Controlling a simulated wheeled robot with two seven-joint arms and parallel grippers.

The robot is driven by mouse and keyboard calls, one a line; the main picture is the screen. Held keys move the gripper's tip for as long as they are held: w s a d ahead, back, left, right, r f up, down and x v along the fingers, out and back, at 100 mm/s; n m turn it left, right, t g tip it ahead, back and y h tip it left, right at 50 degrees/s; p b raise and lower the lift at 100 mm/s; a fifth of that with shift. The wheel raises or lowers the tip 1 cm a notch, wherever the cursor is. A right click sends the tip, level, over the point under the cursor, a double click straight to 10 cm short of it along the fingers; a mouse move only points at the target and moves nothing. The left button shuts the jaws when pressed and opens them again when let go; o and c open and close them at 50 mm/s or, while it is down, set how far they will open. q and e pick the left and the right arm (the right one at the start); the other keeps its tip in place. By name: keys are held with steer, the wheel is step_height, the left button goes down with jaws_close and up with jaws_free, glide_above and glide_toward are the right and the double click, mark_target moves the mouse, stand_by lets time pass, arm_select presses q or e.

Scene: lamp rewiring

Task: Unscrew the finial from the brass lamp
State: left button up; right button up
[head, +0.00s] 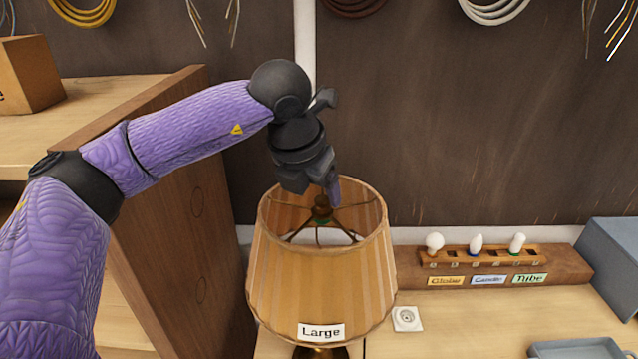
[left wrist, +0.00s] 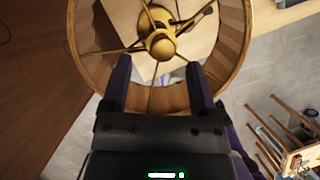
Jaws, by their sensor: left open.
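The lamp stands on the bench with a tan pleated shade (head: 318,275) labelled "Large". A bit of its brass base (head: 318,352) shows below the shade. Inside the shade's open top, thin spokes meet at the finial (head: 321,213), which the left wrist view shows as a round brass knob (left wrist: 161,44). My left gripper (head: 333,190) points down over the shade's opening, just above the finial. In the left wrist view its two fingers (left wrist: 158,68) are apart with nothing between them, and the knob lies just beyond their tips. My right gripper is not in view.
A wooden bulb rack (head: 485,258) with three bulbs, labelled Globe, Candle and Tube, stands right of the lamp. A white socket plate (head: 407,318) lies beside the shade. A wooden cabinet side (head: 185,200) rises close on the left. A grey box (head: 612,262) and tray (head: 577,348) are at right.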

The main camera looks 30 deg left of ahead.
mark_target(322, 204)
arm_select(q)
steer(key=shift+x, duration=0.85)
steer(key=shift+w+d+f, duration=0.15)
steer(key=shift+w+f, duration=0.1)
steer(key=shift+f, duration=0.05)
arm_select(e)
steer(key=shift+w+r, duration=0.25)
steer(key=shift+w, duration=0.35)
